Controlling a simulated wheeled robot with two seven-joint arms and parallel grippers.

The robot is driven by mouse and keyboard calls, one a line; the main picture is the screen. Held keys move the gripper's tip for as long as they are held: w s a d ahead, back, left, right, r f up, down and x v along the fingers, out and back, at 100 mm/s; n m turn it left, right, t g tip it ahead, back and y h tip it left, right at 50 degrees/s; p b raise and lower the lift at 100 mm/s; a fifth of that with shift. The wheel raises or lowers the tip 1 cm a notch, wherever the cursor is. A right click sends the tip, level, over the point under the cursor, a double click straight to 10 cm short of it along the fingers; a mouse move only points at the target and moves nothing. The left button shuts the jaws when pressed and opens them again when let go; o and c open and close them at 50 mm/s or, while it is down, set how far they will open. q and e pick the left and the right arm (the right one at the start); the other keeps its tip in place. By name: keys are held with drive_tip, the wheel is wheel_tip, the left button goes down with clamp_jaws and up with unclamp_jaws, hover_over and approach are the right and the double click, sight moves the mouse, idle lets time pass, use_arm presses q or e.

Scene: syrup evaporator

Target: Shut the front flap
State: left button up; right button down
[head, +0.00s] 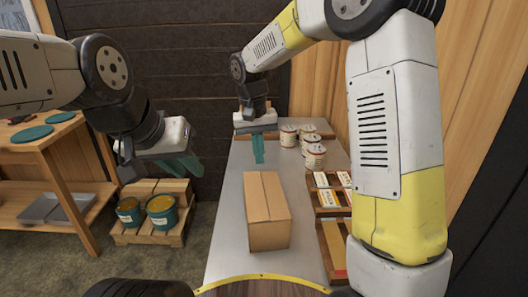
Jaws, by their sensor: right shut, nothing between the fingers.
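A brown cardboard box (268,213) stands upright on the grey table, near the middle of the view. Its top looks covered, with a seam running along it. I cannot make out a separate front flap or tell how it stands. My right gripper (258,160) hangs above the table just behind the box, teal fingers pointing down, shut and empty, apart from the box. My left gripper (185,168) is off to the left of the table, above the floor and a pallet. Its teal fingers overlap in this view, so their opening is unclear.
White labelled tins (315,157) stand at the table's back right. Wooden trays (343,212) with small packs line the right edge. Grey table surface (228,215) left of the box is clear. A pallet (150,236) with teal tins and a wooden bench (55,150) are left.

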drive_tip(key=f, duration=0.7)
drive_tip(key=d+f, duration=0.1)
drive_tip(key=f, duration=0.3)
drive_tip(key=shift+s+d+f, duration=0.1)
drive_tip(key=shift+d+f, duration=0.2)
drive_tip(key=shift+f, duration=0.5)
drive_tip(key=shift+r, duration=1.05)
wheel_tip(320, 180, up, 20)
drive_tip(key=t+y, duration=0.2)
hover_over(266, 193)
drive_tip(key=s+d, duration=0.7)
drive_tip(key=s, duration=0.2)
drive_tip(key=s+d+t+y, duration=0.1)
drive_tip(key=s+d+t, duration=0.3)
drive_tip(key=s, duration=0.8)
drive_tip(key=shift+s+d+r+m, duration=0.15)
drive_tip(key=shift+s+d+m, duration=0.05)
drive_tip(key=shift+d+m, duration=0.25)
